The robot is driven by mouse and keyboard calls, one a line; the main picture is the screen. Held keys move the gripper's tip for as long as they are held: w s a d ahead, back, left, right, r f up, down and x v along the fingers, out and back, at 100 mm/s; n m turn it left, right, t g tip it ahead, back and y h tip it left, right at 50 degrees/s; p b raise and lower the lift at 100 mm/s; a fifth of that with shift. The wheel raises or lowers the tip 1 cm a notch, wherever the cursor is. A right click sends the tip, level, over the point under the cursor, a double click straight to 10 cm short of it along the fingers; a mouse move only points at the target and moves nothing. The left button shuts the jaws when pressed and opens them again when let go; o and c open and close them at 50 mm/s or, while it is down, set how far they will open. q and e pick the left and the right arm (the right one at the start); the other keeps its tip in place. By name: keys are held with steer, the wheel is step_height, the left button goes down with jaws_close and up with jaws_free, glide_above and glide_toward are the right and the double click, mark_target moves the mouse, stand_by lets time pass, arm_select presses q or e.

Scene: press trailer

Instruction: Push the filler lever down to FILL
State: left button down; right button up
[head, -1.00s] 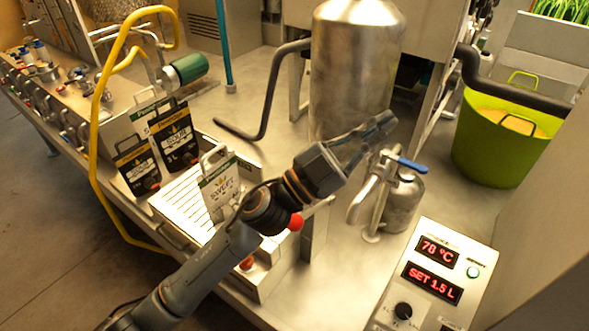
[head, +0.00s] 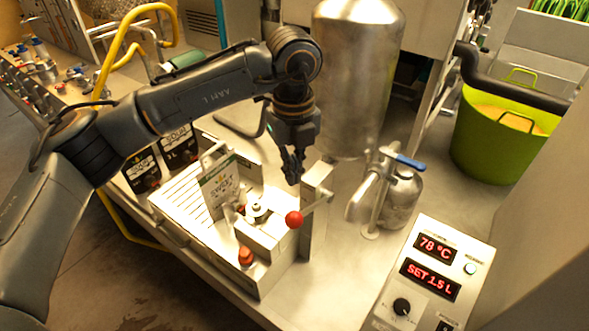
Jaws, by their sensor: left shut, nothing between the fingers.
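The filler lever is a thin metal rod with a red ball knob (head: 294,219), on the side of a steel post (head: 316,208). The filler body (head: 262,233) with a nozzle on top sits left of the post. No FILL marking is legible. My right gripper is not in view.
A white pouch (head: 218,188) stands on the slatted tray (head: 180,205) at left. A control box (head: 432,275) reads 78 °C and SET 1.5 L. A blue-handled tap (head: 405,161) and small steel canister (head: 402,200) stand right. A large tank (head: 357,70) is behind.

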arm_select(q)
steer(key=b, duration=0.2)
glide_above(291, 218)
steer(key=shift+w+d+f, duration=0.1)
steer(key=shift+w+f, duration=0.05)
steer(key=shift+f, duration=0.95)
steer(key=shift+w+d+f, duration=0.1)
steer(key=shift+f, duration=0.95)
steer(key=shift+w+d+f, duration=0.1)
steer(key=shift+w+f, duration=0.05)
steer(key=shift+f, duration=0.95)
steer(key=shift+f+b, duration=0.7)
steer(key=shift+f, duration=1.2)
steer(key=shift+s+a+f+b, duration=0.15)
steer(key=shift+s+f+b, duration=0.1)
steer(key=shift+f, duration=0.35)
steer(key=shift+s+a+f+b, duration=0.1)
steer(key=shift+s+f+b, duration=0.1)
steer(key=shift+f, duration=0.35)
steer(key=f+b, duration=0.4)
steer(key=shift+s+a+f, duration=0.2)
steer(key=shift+s+f, duration=0.05)
steer(key=shift+f, duration=0.15)
steer(key=shift+r, duration=0.1)
steer(key=shift+r, duration=0.25)
step_height(291, 218, up, 9)
steer(key=p, duration=0.4)
steer(key=shift+r, duration=0.2)
